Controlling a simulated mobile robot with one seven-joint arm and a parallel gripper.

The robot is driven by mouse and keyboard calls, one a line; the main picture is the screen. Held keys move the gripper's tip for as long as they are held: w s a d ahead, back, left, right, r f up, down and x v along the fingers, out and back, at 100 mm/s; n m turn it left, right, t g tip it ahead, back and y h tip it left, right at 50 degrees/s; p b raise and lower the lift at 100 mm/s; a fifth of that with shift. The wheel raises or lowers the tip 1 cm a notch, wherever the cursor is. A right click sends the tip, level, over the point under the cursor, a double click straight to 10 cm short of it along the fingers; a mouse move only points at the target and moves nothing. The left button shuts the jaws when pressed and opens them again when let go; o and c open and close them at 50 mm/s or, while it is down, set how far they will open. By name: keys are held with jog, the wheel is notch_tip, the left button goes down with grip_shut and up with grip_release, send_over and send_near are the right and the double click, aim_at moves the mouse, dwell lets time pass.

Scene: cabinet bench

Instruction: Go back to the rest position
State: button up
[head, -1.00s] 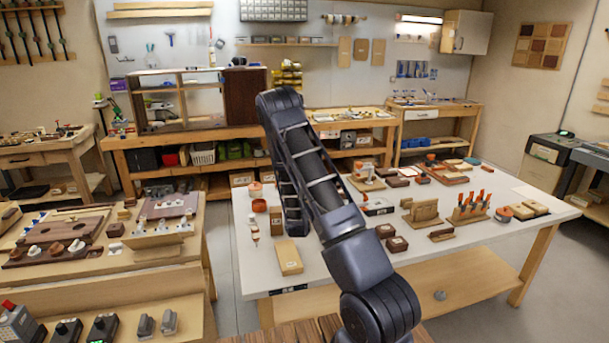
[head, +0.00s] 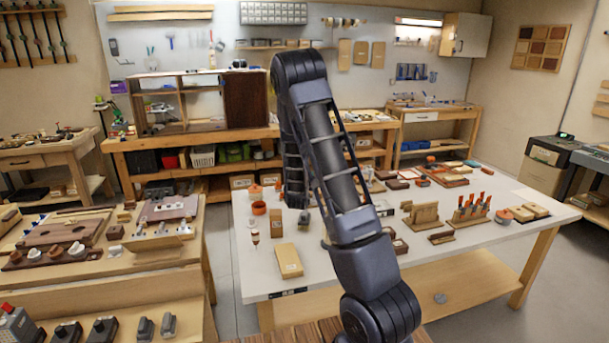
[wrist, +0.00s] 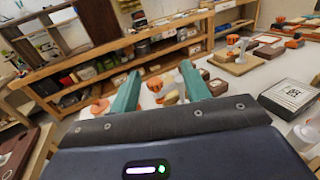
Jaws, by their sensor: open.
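My gripper (wrist: 160,90) shows in the wrist view as two teal fingers held apart, with nothing between them. Beyond the fingers, small orange and white items on the white table are partly hidden. In the head view my dark arm rises from the bottom centre, bends at the top in front of the back bench, and its far end hangs down over the white table (head: 480,248). The fingers themselves are hidden or too small to tell in the head view.
A cluttered bench (head: 100,270) stands at the left. A dark-doored cabinet (head: 246,98) sits on the back bench.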

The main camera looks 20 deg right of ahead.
jog(key=s+d+r+m+g+h, duration=0.6)
jog(key=s+d+r+m, duration=0.3)
jog(key=s+r+m, duration=0.15)
jog(key=s+d+r+m+g, duration=0.2)
jog(key=s+r+m+g, duration=0.15)
jog(key=s, duration=0.25)
jog(key=s+d+r+m+g, duration=0.2)
jog(key=s+m, duration=0.3)
jog(key=s, duration=0.1)
jog(key=s+a+m+g+y, duration=0.2)
jog(key=s+m+y, duration=0.15)
jog(key=s, duration=0.45)
jog(key=s+a+m+g+y, duration=0.1)
jog(key=s+a+m+y, duration=0.2)
jog(key=s, duration=0.5)
jog(key=s+a+r+m+t+y, duration=0.2)
jog(key=s+a+m+y, duration=0.4)
jog(key=s+a, duration=0.3)
jog(key=a, duration=0.3)
jog(key=shift+s+r, duration=0.25)
jog(key=shift+s, duration=0.05)
